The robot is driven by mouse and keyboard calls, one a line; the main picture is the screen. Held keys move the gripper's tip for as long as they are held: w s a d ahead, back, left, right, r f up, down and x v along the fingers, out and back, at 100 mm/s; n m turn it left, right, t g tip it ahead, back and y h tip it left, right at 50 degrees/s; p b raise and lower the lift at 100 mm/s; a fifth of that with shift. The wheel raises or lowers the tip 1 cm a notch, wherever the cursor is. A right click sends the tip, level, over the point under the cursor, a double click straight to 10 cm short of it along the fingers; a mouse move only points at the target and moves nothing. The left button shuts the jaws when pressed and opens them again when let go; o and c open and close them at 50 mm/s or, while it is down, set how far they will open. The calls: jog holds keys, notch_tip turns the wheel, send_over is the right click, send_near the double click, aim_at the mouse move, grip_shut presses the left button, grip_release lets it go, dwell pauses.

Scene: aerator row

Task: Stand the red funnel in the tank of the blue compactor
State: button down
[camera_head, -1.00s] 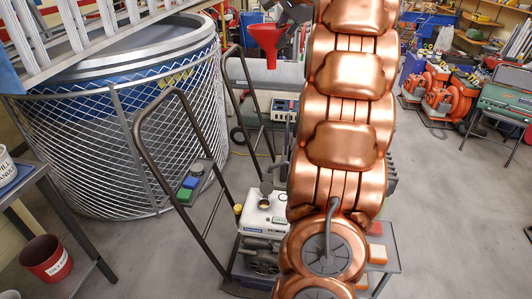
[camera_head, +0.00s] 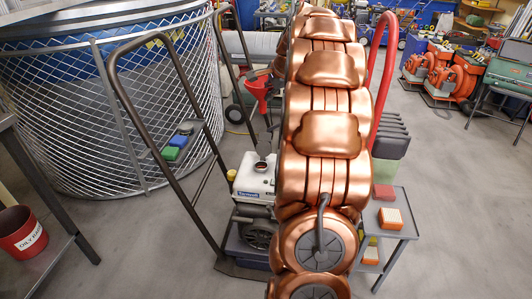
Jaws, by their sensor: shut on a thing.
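The red funnel (camera_head: 258,92) is in the air left of my arm, wide mouth up and spout pointing down. My gripper (camera_head: 279,68) is mostly hidden behind my copper arm; its dark part beside the funnel is shut on it. A walk-behind machine, apparently the compactor, stands below and nearer. It has a white tank (camera_head: 255,178) with a blue label and a dark open filler neck (camera_head: 261,166) on top. The funnel is apart from the tank, above and behind it in the picture. My arm hides the machine's right side.
The machine's tall dark handle (camera_head: 170,150) rises left of the tank. A yellow cap (camera_head: 231,175) sits by it. A large mesh-caged blue tub (camera_head: 100,110) fills the left. A red handle (camera_head: 385,75) and a grey cart (camera_head: 402,220) with orange blocks stand right.

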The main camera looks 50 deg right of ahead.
notch_tip(320, 180, down, 23)
jog(key=b, duration=1.1)
jog(key=shift+w+a+b, duration=0.25)
jog(key=shift+a+b, duration=0.05)
jog(key=shift+b, duration=0.05)
jog(key=shift+r+p, duration=0.1)
jog(key=shift+p, duration=1.05)
jog(key=shift+f, duration=3.35)
jog(key=c, duration=1.2)
grip_release()
